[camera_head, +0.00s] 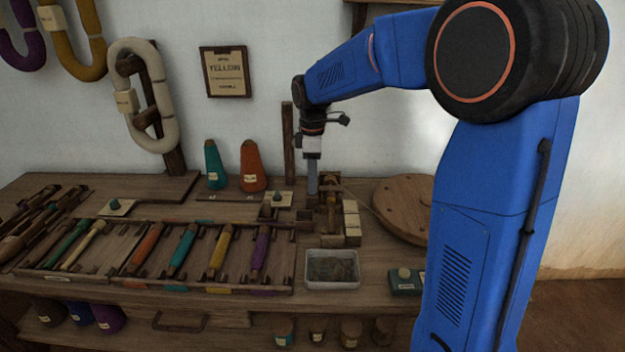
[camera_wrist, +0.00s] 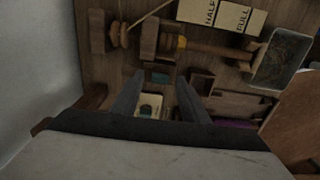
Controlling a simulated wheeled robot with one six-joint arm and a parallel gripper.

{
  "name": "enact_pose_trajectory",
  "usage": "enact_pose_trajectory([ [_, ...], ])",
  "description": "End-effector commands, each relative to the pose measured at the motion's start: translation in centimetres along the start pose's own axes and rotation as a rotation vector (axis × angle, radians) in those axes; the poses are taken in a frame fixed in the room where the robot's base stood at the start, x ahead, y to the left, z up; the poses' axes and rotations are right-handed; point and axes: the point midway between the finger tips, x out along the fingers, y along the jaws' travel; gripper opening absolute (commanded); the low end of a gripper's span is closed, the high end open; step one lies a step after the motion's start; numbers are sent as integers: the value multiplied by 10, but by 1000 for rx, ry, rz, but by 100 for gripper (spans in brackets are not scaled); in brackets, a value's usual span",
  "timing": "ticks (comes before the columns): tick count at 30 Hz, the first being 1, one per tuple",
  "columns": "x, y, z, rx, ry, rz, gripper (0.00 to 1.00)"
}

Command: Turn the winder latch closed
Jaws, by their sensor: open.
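My gripper (camera_head: 312,184) points down just left of the wooden winder (camera_head: 331,208) at the back right of the bench. In the wrist view its two fingers (camera_wrist: 160,88) are apart with nothing held between them. The winder shows there as wooden blocks and a shaft (camera_wrist: 215,49) with a yellow ring, above the fingertips in the picture.
Cards marked HALF (camera_wrist: 197,10) and FULL (camera_wrist: 237,18) lie beside the winder. A grey-white tray (camera_head: 332,270) sits in front. A round wooden disc (camera_head: 405,207) is at the right. Orange (camera_head: 252,168) and teal (camera_head: 214,167) cones stand left. A bobbin rack (camera_head: 150,284) fills the front left.

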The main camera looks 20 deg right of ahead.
Motion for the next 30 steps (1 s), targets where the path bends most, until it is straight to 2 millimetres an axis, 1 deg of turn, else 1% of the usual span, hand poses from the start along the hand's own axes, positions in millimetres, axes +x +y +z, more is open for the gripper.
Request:
enact_pose_trajectory([
  [3,4,0,0,0,0,0,41],
  [10,4,0,0,0,0,0,41],
  [11,4,0,0,0,0,1,38],
  [12,4,0,0,0,0,0,29],
  [14,4,0,0,0,0,0,14],
  [15,4,0,0,0,0,0,5],
  [16,4,0,0,0,0,0,0],
  [25,4,0,0,23,0,0,0],
  [30,4,0,0,94,0,1,0],
])
